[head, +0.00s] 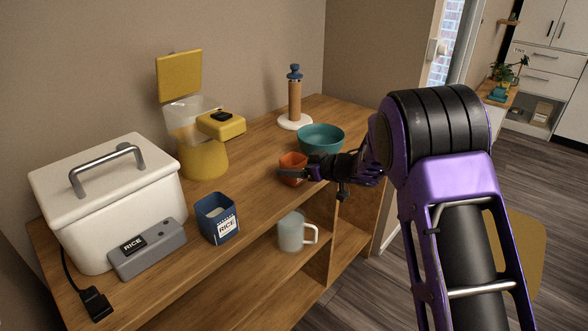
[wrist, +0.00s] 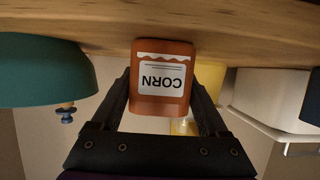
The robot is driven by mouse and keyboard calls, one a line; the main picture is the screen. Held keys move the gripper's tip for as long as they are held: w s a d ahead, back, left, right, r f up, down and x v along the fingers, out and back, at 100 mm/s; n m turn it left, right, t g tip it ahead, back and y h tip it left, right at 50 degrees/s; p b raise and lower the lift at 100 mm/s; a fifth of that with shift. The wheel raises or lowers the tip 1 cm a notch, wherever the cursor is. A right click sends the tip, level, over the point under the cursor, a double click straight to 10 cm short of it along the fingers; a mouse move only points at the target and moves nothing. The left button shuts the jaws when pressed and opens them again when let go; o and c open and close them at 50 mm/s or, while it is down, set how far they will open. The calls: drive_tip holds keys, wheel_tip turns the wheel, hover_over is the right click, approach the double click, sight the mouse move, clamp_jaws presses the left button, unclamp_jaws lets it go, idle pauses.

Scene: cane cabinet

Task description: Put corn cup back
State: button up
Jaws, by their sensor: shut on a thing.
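The corn cup (head: 291,164) is a small orange cup on or just at the wooden cabinet top, in front of the teal bowl. In the wrist view the cup (wrist: 160,90) shows a white CORN label, upside down in that picture. My gripper (head: 300,173) reaches in from the right and is shut on the cup, with one black finger on each side of it in the wrist view (wrist: 163,92). Whether the cup's base touches the wood is hard to tell.
A teal bowl (head: 321,139) stands close behind the cup. A yellow dispenser (head: 204,160) with its lid raised, a blue RICE cup (head: 218,219) and a white cooker (head: 110,205) stand to the left.

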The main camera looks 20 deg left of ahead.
drive_tip(key=shift+f, duration=0.1)
drive_tip(key=o, duration=1.4)
drive_tip(key=shift+r, duration=0.2)
drive_tip(key=p+v, duration=0.1)
drive_tip(key=v, duration=1.1)
drive_tip(key=shift+p, duration=0.3)
